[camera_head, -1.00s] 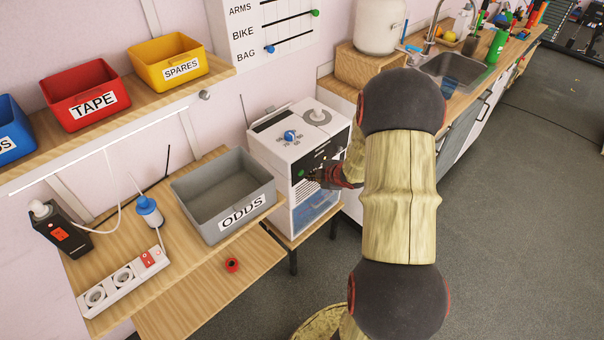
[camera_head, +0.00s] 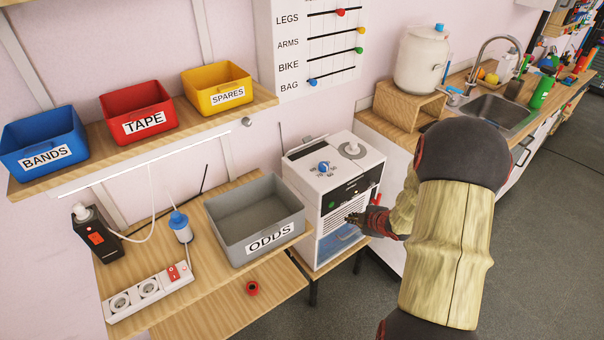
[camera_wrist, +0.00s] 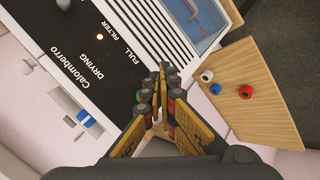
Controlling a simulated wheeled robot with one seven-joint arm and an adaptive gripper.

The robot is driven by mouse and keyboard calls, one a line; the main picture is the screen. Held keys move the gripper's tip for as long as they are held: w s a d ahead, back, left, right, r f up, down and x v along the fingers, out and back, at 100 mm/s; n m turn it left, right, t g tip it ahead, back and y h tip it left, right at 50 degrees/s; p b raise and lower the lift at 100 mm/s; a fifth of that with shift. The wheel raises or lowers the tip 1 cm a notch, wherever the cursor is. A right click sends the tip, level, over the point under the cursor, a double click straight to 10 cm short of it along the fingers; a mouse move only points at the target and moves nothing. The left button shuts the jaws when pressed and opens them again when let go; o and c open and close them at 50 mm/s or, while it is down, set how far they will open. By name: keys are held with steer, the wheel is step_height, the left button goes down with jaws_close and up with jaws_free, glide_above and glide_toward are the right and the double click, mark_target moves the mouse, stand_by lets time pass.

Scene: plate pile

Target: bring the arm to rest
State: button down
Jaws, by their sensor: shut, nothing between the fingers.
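My gripper (camera_head: 354,218) is in front of the white machine (camera_head: 324,172), near the right side of its front face. It holds nothing. In the wrist view my gripper's fingers (camera_wrist: 160,78) are together and point at the machine's front, with its black panel (camera_wrist: 95,55) and blue window (camera_wrist: 190,18). Whether the fingertips touch the machine I cannot tell. My arm reaches in from the lower right of the head view and hides part of the counter front.
A grey ODDS bin (camera_head: 255,222) stands on the wooden bench left of the machine. A red ring (camera_head: 252,288) lies on the lower board. BANDS (camera_head: 44,140), TAPE (camera_head: 138,112) and SPARES (camera_head: 217,90) bins sit on the shelf. Open floor (camera_head: 545,250) lies right.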

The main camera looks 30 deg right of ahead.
steer(key=s+d+r+m+g+h, duration=0.1)
steer(key=s+d+m+g+h, duration=0.2)
steer(key=s+m+g, duration=0.65)
steer(key=s+a+r+t+y, duration=0.2)
steer(key=s+a+r+t, duration=0.1)
steer(key=a+r, duration=1.1)
steer(key=s+a+r+m+t+y, duration=0.1)
steer(key=s+a+r, duration=0.5)
steer(key=a+r, duration=0.8)
steer(key=a+t+y, duration=0.1)
steer(key=a+t, duration=0.1)
steer(key=a, duration=0.5)
steer(key=shift+a, duration=0.4)
